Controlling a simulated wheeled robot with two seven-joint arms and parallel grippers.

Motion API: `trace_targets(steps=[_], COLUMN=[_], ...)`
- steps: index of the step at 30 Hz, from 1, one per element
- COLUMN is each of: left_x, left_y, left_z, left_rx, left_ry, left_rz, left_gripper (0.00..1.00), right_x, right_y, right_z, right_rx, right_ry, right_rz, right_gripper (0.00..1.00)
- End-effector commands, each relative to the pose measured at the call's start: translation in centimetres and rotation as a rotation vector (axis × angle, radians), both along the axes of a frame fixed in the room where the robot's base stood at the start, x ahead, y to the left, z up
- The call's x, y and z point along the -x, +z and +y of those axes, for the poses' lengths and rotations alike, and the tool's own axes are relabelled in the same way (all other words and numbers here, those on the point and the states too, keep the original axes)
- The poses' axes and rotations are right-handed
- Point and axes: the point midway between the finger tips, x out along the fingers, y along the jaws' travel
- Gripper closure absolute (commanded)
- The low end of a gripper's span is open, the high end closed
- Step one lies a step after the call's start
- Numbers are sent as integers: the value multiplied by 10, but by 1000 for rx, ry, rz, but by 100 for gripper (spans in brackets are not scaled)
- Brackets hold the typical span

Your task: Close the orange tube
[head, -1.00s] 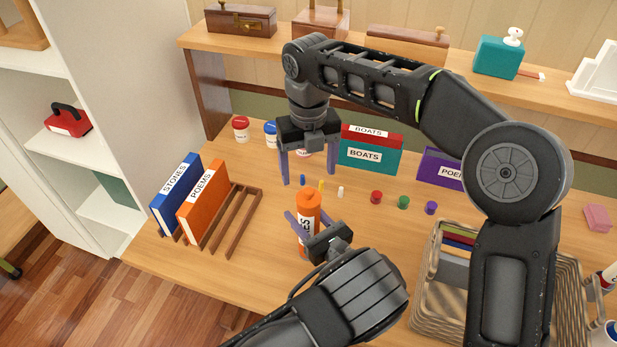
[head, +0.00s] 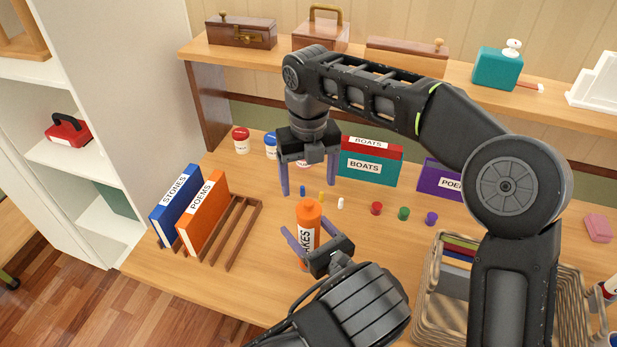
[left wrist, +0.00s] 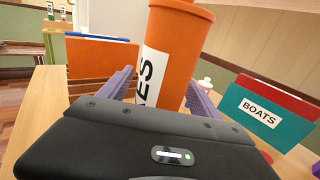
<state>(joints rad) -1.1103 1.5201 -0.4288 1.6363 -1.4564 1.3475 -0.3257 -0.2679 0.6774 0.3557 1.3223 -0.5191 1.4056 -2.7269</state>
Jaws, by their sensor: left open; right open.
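The orange tube (head: 303,258) stands upright on the table, its white label partly hidden in the head view. It has a wider orange top (head: 308,210) with a small raised knob; I cannot tell how firmly the top is seated. My left gripper (head: 303,238) is open, low at the tube, with its fingers on either side of it. The left wrist view shows the tube (left wrist: 180,55) between the purple fingers, without clear sign of contact. My right gripper (head: 309,188) is open and empty, fingers pointing down, above and behind the tube.
Several small coloured caps, including a red one (head: 376,208), lie right of the tube. A wooden rack (head: 240,230) with STONES and POEMS books stands left. BOATS books (head: 367,168) are behind. A wicker basket (head: 432,290) stands at the right front.

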Motion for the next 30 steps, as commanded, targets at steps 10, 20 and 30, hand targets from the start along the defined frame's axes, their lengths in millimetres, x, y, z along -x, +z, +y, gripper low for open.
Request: trace_targets(steps=[10, 20, 30], left_x=[40, 59, 59], left_y=[-3, 0, 0], left_z=[-30, -43, -43], left_rx=[1, -1, -1], left_ry=[-3, 0, 0], left_rz=[1, 1, 1], left_gripper=[27, 27, 27], right_x=[0, 0, 0], right_y=[-22, -27, -27], right_z=[0, 0, 0], right_rx=[0, 0, 0], right_ry=[0, 0, 0], right_rz=[0, 0, 0], right_gripper=[22, 22, 22])
